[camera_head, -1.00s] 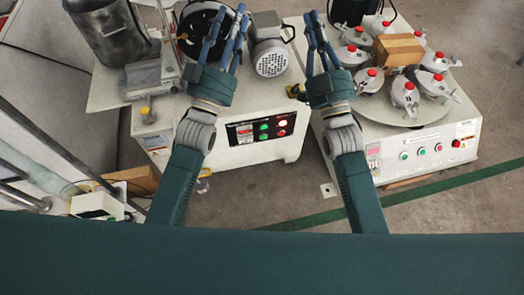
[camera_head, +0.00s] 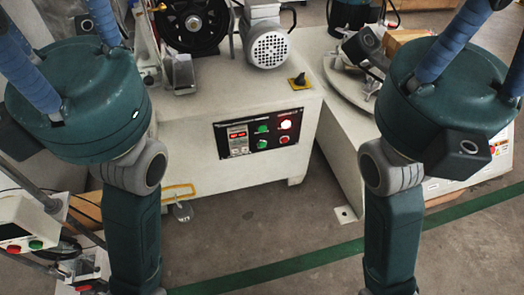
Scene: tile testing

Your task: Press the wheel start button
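The black control panel (camera_head: 250,152) is on the front of the white machine (camera_head: 190,140) in the middle. The labels are too small to read, so I cannot tell which is wheel start. My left gripper (camera_head: 60,50) is raised at the upper left and my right gripper (camera_head: 488,50) at the upper right. Both have their fingers apart, with tips outside the picture. Neither touches the panel.
A black wheel (camera_head: 190,18) and a grey motor (camera_head: 266,45) stand on the machine, with a yellow-and-black switch (camera_head: 298,82) at its right edge. Another white machine (camera_head: 345,150) stands to the right, partly hidden by my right arm. The floor before the panel is clear.

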